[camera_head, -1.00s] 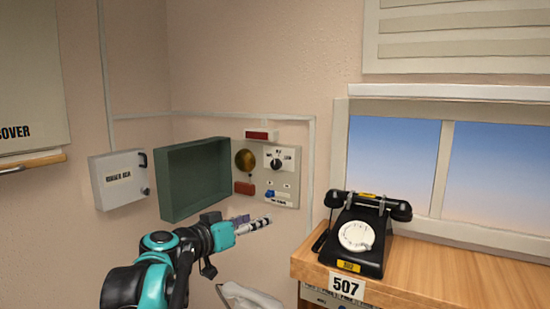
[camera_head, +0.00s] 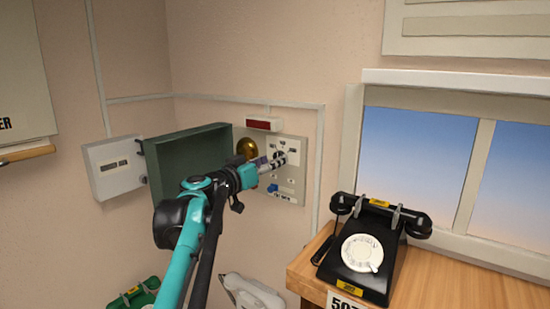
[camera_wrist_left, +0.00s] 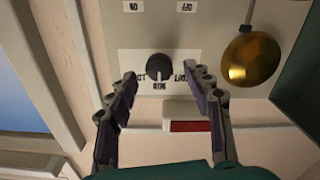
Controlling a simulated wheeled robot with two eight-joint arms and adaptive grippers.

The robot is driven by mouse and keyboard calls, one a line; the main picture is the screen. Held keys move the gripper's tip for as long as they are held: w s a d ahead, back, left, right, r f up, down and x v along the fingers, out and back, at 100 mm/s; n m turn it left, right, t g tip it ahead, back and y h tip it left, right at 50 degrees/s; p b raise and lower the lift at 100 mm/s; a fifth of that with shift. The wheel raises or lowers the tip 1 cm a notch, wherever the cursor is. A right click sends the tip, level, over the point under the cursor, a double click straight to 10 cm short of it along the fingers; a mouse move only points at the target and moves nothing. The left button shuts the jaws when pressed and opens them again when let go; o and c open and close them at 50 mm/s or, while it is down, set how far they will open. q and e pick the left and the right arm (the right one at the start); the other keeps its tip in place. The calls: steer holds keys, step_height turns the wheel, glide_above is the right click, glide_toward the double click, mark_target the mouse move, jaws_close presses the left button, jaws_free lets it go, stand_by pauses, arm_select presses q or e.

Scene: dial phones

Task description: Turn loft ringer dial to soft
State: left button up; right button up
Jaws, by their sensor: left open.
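The ringer dial is a small black round knob (camera_wrist_left: 159,67) on a white label plate on the grey wall panel (camera_head: 290,185). The left wrist view shows it upside down, with a label on either side and one below in the picture. A thin pale mark on the knob appears to face that lower label. My left gripper (camera_wrist_left: 161,75) is open, with one finger on each side of the knob; contact cannot be told. In the head view my left gripper (camera_head: 277,162) reaches the panel and partly hides the knob. My right gripper is not in view.
A brass bell (camera_head: 247,149) and a red-fronted box (camera_head: 263,124) are close to the dial. An open dark green cover (camera_head: 190,160) stands out at the left. A grey box (camera_head: 115,170) is further left. A black dial phone (camera_head: 370,248) sits on the wooden desk (camera_head: 480,285).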

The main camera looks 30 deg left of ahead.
arm_select(q)
steer(key=shift+w+d, duration=0.1)
steer(key=shift+w, duration=0.9)
steer(key=c, duration=1.2)
steer(key=shift+o, duration=0.2)
steer(key=shift+n, duration=0.4)
steer(key=n+p, duration=0.1)
steer(key=n, duration=0.8)
